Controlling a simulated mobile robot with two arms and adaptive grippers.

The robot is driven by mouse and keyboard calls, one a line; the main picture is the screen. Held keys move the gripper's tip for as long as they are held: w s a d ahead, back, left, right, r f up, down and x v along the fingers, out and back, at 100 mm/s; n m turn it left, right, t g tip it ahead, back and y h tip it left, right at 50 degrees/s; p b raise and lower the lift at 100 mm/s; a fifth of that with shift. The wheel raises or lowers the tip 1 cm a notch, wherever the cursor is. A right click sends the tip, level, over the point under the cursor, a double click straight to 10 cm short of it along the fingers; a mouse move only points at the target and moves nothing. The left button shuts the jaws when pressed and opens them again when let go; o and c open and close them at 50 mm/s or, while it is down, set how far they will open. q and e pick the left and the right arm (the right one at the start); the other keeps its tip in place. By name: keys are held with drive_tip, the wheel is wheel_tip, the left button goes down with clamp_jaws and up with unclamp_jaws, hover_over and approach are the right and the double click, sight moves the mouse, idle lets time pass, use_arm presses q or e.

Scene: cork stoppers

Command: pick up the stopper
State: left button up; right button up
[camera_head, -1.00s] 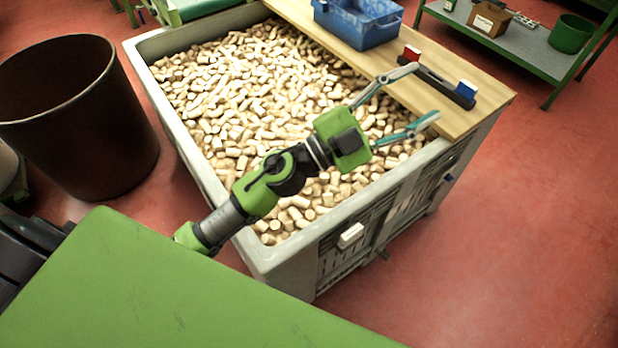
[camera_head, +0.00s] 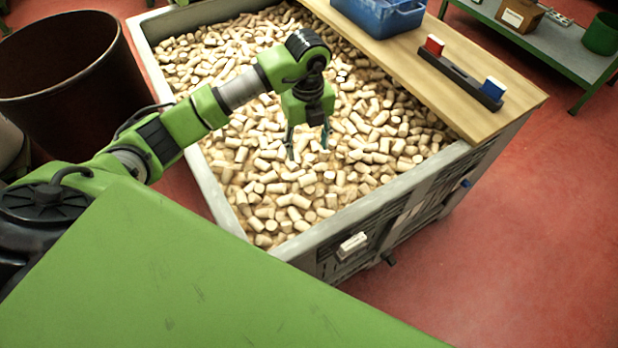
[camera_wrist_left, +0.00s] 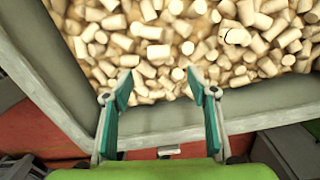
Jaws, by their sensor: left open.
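Many pale cork stoppers (camera_head: 290,200) fill a large grey bin (camera_head: 215,190); which one the task means I cannot tell. They also show in the left wrist view (camera_wrist_left: 180,45). My left gripper (camera_head: 307,155) points down over the stoppers in the middle of the bin, fingers apart with nothing held. In the left wrist view the open fingers (camera_wrist_left: 158,85) reach over the bin's near rim (camera_wrist_left: 150,120) in the picture, with stoppers beyond the tips. How high the tips are above the stoppers is hard to tell. My right gripper is out of view.
A wooden board (camera_head: 410,60) covers the bin's right end. On it are a blue crate (camera_head: 378,14) and a dark holder (camera_head: 460,78) with a red and a blue block. A brown barrel (camera_head: 70,95) stands left. A green-framed shelf (camera_head: 540,45) stands at the back right.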

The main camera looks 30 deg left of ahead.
use_arm(q)
hover_over(308, 177)
wheel_tip(308, 177, down, 8)
drive_tip(key=shift+w+a+r, duration=0.1)
drive_tip(key=shift+f+p, duration=0.5)
drive_tip(key=shift+f, duration=2.1)
drive_tip(key=c, duration=0.8)
